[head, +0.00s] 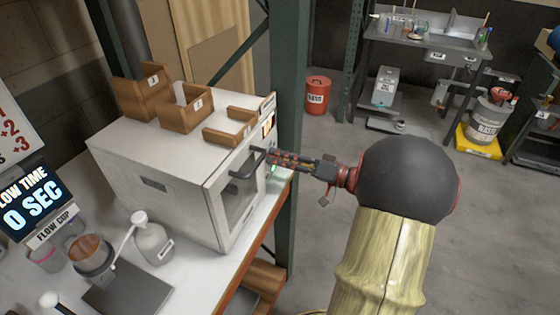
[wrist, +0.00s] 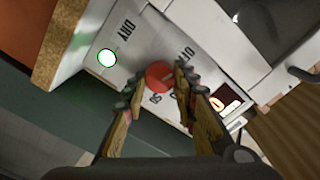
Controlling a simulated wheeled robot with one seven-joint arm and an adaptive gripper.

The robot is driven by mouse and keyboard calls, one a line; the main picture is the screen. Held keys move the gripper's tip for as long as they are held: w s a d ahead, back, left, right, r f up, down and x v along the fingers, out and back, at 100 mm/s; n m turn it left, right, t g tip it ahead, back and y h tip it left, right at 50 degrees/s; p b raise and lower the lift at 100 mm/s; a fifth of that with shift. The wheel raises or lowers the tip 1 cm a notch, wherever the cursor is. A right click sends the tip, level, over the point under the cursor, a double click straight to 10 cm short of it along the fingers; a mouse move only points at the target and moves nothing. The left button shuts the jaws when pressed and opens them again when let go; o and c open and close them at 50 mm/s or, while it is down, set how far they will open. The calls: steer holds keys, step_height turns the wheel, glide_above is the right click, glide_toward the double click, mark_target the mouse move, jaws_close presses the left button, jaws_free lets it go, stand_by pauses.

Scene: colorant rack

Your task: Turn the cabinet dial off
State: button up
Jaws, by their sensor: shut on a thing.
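The white cabinet (head: 140,190) stands on the bench, its windowed door and dark handle (head: 240,172) facing right. Its control panel (wrist: 135,52) fills the middle of the wrist view, with OFF, DRY and number markings. In the head view my gripper (head: 278,159) reaches the cabinet's front right side and hides the dial. I cannot tell the dial's exact setting.
A lit green lamp (wrist: 107,57) and a small red display (wrist: 224,100) flank the dial. Wooden bins (head: 185,112) stand on the cabinet. A green rack post (head: 287,70) rises close behind my gripper. Bottles and cups stand at the lower left.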

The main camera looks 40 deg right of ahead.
steer(key=shift+n, duration=0.4)
steer(key=o, duration=1.2)
steer(key=shift+c, duration=0.2)
steer(key=v, duration=1.2)
